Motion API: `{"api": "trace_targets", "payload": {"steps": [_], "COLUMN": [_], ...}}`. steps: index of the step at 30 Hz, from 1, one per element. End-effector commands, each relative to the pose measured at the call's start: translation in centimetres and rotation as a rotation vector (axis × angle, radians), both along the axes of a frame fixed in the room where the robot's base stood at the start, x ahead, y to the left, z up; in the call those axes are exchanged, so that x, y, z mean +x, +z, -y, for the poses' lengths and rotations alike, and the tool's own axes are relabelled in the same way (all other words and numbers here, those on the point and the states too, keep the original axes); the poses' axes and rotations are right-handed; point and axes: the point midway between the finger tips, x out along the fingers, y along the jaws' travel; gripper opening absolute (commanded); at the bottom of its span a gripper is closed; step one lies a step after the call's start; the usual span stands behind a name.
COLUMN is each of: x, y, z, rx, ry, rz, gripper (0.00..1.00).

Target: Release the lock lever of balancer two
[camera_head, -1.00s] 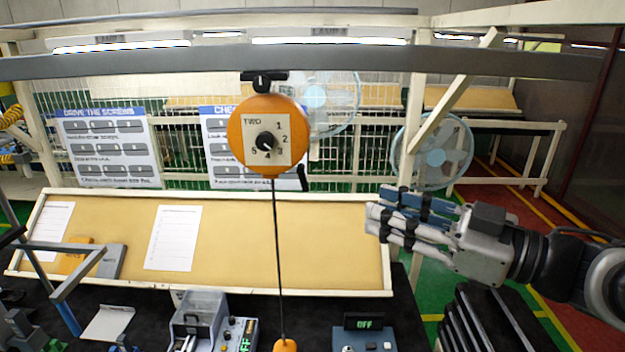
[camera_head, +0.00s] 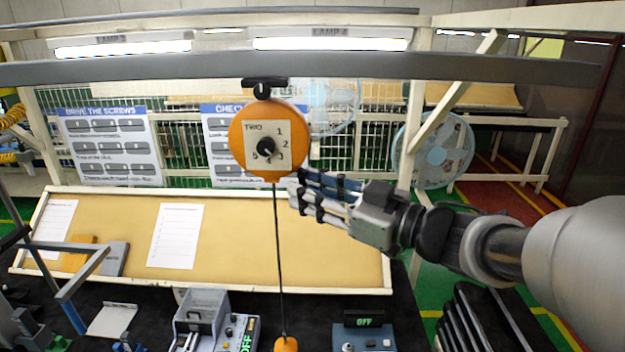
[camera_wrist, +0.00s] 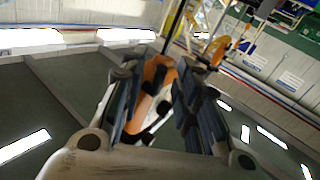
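Balancer two is a round orange housing (camera_head: 241,138) marked TWO, with a black knob (camera_head: 266,147) on a numbered plate. It hangs from the overhead beam. My gripper (camera_head: 294,194) is at its lower right edge, fingers pointing left. The lock lever, a short black handle at that lower right edge a second ago, is now hidden behind my fingers in the head view. In the wrist view the orange housing (camera_wrist: 150,88) shows between my two separated fingers, with dark parts in the gap, one perhaps the lever. I cannot tell whether a finger touches it.
A grey beam (camera_head: 450,68) runs across above. A black cable drops from the balancer to an orange end piece (camera_head: 286,345) over the bench. A tilted tan board (camera_head: 330,245) stands behind, and a box reading OFF (camera_head: 364,335) sits below. The air right of the balancer holds only my arm.

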Motion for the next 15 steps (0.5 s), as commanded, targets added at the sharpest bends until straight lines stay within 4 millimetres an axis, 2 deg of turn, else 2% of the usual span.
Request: {"api": "trace_targets", "payload": {"steps": [2, 15], "x": [0.00, -0.02], "y": [0.00, 0.01], "z": [0.01, 0.03], "rx": [0.000, 0.000], "ry": [0.000, 0.000], "rz": [0.000, 0.000], "gripper": [0.30, 0.01]}}
